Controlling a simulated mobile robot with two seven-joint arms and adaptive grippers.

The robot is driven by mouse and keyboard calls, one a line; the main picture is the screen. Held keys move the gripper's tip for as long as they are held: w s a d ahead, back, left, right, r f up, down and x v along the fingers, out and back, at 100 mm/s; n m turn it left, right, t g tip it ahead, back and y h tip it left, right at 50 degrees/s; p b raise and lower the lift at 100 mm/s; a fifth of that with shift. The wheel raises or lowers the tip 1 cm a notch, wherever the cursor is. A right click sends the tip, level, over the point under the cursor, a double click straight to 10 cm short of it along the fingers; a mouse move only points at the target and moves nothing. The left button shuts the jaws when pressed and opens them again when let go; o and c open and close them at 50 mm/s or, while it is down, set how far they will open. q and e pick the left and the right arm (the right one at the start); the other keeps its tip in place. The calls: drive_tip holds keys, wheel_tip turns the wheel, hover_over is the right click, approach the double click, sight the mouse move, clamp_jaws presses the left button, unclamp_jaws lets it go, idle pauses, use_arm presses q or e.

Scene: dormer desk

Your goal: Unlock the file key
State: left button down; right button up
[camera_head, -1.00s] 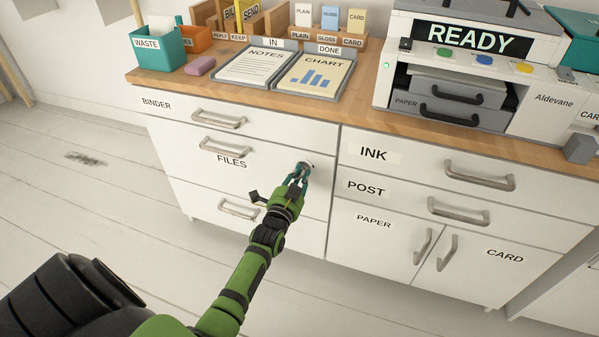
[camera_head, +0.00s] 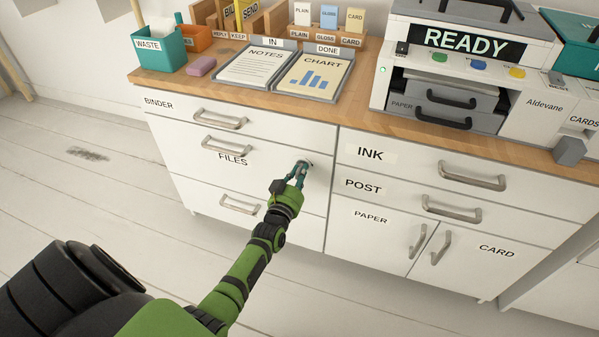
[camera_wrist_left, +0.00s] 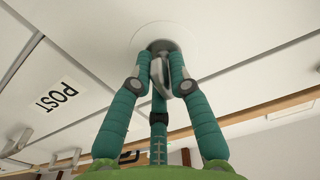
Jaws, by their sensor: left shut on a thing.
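The FILES drawer (camera_head: 265,178) is shut, in the middle of the left cabinet. My left gripper (camera_head: 301,170) is at the lock near the drawer's right end, with its fingers pointing into the drawer face. In the left wrist view the fingers (camera_wrist_left: 161,78) are closed on a grey metal key (camera_wrist_left: 158,72) at the round white lock plate (camera_wrist_left: 191,42). The key's far end is hidden by the fingertips and the dark lock opening. In the head view the gripper mostly hides the key. My right gripper is not in view.
The BINDER drawer (camera_head: 180,114) is above and another drawer (camera_head: 190,194) is below, both shut with bar handles. The INK (camera_head: 410,165) and POST (camera_head: 400,194) drawers are to the right. The wooden desktop (camera_head: 350,105) overhangs, with trays and a printer on it.

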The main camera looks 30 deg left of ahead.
use_arm(q)
drive_tip(key=shift+n, duration=0.5)
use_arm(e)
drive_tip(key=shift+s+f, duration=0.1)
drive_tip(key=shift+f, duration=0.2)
use_arm(q)
drive_tip(key=c, duration=1.2)
unclamp_jaws()
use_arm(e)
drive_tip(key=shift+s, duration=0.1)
use_arm(q)
drive_tip(key=v, duration=1.2)
drive_tip(key=shift+f, duration=0.15)
